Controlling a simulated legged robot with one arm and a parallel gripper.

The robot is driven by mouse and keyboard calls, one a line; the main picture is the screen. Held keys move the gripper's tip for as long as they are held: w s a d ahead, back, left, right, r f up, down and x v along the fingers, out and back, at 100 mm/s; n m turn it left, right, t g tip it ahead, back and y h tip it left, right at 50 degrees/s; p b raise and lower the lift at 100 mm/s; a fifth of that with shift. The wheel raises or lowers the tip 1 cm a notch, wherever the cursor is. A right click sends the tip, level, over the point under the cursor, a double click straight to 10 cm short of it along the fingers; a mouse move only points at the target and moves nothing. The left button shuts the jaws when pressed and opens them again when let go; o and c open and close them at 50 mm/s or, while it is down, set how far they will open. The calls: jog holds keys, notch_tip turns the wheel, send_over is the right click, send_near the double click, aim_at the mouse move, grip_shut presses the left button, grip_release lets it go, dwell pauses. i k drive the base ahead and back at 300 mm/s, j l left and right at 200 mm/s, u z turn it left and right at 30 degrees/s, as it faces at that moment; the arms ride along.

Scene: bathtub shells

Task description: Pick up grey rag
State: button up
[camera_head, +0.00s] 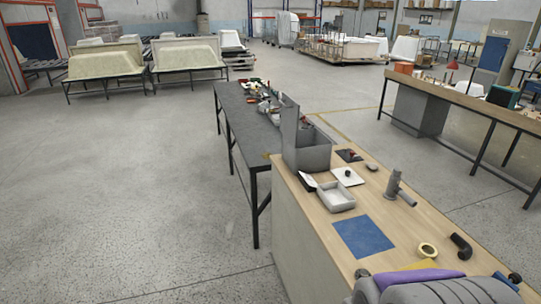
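I cannot make out a grey rag for certain. A flat blue cloth-like square (365,237) lies on the wooden table (318,232). A small dark flat piece (347,155) lies farther back, beside the grey box. A grey bulky shape (440,292) fills the bottom right edge and is cut off; I cannot tell what it is. It hides part of the table's near end. I cannot pick out my gripper in this view.
On the wooden table are an open grey box (308,150), a white tray (336,196), a grey pipe fitting (394,184), a yellow tape roll (427,250), a black elbow (461,245) and a purple item (418,277). A dark bench (238,108) adjoins it. The floor at left is clear.

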aim_at(373, 167)
jog(key=z, duration=2.7)
jog(key=i+l, duration=0.1)
jog(key=l, duration=0.3)
jog(key=i+l+z, duration=0.1)
jog(key=l, duration=0.3)
jog(key=i+l, duration=0.1)
jog(key=l, duration=0.3)
jog(key=i+l+u, duration=0.1)
jog(key=i, duration=0.3)
jog(key=i+l+u, duration=0.1)
jog(key=i, duration=0.25)
jog(key=i+l+u, duration=0.1)
jog(key=i+l, duration=0.15)
jog(key=i, duration=0.15)
jog(key=i+u, duration=0.15)
jog(key=i, duration=0.45)
jog(key=i+l+u, duration=0.15)
jog(key=i, duration=0.4)
jog(key=i+l+u, duration=0.15)
jog(key=i, duration=0.45)
jog(key=i+j+u, duration=0.2)
jog(key=i+u, duration=1.1)
jog(key=i+l+u, duration=0.45)
jog(key=i+j+u, duration=0.35)
jog(key=i, duration=0.25)
jog(key=i+u, duration=0.3)
jog(key=i, duration=0.25)
jog(key=i+u, duration=0.35)
jog(key=i, duration=0.25)
